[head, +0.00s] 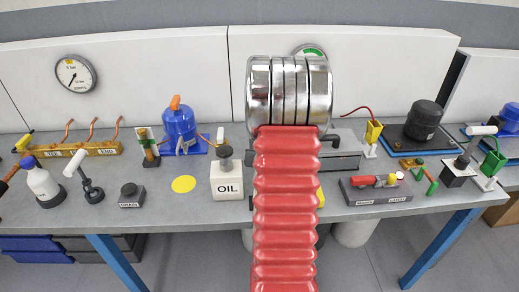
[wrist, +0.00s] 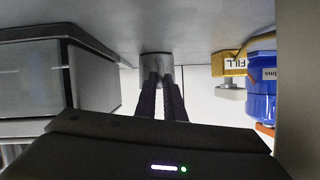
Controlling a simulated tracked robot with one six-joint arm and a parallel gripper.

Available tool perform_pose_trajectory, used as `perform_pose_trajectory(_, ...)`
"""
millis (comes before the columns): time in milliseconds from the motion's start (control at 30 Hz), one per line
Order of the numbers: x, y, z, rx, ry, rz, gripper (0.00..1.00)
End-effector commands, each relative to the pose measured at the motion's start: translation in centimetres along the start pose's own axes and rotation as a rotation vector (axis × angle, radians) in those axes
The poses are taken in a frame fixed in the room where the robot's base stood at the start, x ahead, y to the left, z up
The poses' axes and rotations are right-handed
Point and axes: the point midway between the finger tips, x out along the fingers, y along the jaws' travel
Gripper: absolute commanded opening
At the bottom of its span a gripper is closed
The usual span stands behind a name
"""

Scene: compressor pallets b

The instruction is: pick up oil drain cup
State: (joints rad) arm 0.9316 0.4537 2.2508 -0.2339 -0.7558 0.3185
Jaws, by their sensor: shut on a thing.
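The oil drain cup looks like a small grey metal cylinder (wrist: 156,67) in the wrist view, which shows the bench upside down. My gripper (wrist: 162,84) is shut on it, with the two dark fingers close against its side. The cup's end is at or very near the grey bench top; I cannot tell whether it touches. In the head view my red arm and its chrome joint hide the gripper and the cup.
A grey box (wrist: 60,78) stands left of the cup in the wrist view; a blue compressor (wrist: 262,85) and yellow FILL-labelled part (wrist: 230,64) are right. In the head view, a white OIL container (head: 227,182) stands left of my arm and a black-and-red fixture (head: 375,190) right.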

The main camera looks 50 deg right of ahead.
Motion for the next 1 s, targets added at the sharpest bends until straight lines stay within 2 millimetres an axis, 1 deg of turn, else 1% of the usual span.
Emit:
perform_pose_trajectory(267, -0.9, -0.5, -2.3, -0.002, 0.004, -0.002, 0.0)
perform_pose_trajectory(500, -2.3, -1.3, -5.8, -0.002, 0.007, -0.002, 0.0)
perform_pose_trajectory(700, -3.2, -1.8, -8.1, -0.001, 0.005, -0.002, 0.0)
perform_pose_trajectory(833, -3.6, -1.9, -8.8, -0.002, 0.003, -0.001, 0.0)
perform_pose_trajectory(1000, -3.7, -2.0, -9.0, -0.001, 0.002, -0.001, 0.0)
